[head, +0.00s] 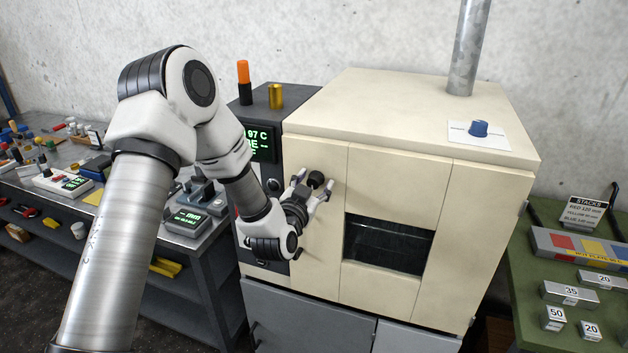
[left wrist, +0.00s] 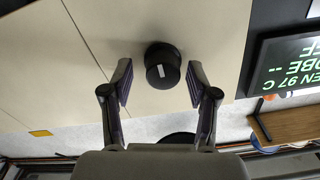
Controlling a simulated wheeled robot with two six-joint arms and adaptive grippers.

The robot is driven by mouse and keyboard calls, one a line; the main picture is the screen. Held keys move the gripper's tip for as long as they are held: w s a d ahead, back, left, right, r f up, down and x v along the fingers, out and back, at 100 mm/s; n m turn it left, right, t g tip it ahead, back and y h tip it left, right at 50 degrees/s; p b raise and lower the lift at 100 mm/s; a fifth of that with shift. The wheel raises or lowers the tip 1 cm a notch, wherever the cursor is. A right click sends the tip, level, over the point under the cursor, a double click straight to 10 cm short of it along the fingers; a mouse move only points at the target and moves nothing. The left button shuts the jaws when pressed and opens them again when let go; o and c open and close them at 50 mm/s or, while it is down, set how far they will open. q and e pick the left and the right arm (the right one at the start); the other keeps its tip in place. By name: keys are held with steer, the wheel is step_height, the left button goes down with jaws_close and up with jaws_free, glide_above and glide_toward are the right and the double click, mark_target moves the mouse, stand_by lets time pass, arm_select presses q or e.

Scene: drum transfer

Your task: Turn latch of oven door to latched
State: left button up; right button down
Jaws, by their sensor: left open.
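The oven (head: 410,125) is a large cream cabinet with a dark window (head: 387,245) in its front. A round black latch knob (head: 316,179) sits on the front, left of the window. In the left wrist view the latch knob (left wrist: 162,66) carries a short white mark. My left gripper (head: 313,190) is at the knob, its fingers open. In the left wrist view my left gripper (left wrist: 157,85) has one finger on each side of the knob, with gaps visible. I cannot tell the latch's state from the mark. My right gripper is not in view.
A dark control panel (head: 262,143) with a green readout stands left of the oven door. A blue knob (head: 479,128) on a white plate and a metal pipe (head: 470,45) are on the oven top. Cluttered benches flank the oven on both sides.

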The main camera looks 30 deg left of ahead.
arm_select(q)
steer(key=shift+a+f, duration=0.1)
steer(key=shift+a, duration=0.1)
steer(key=c, duration=0.5)
jaws_close()
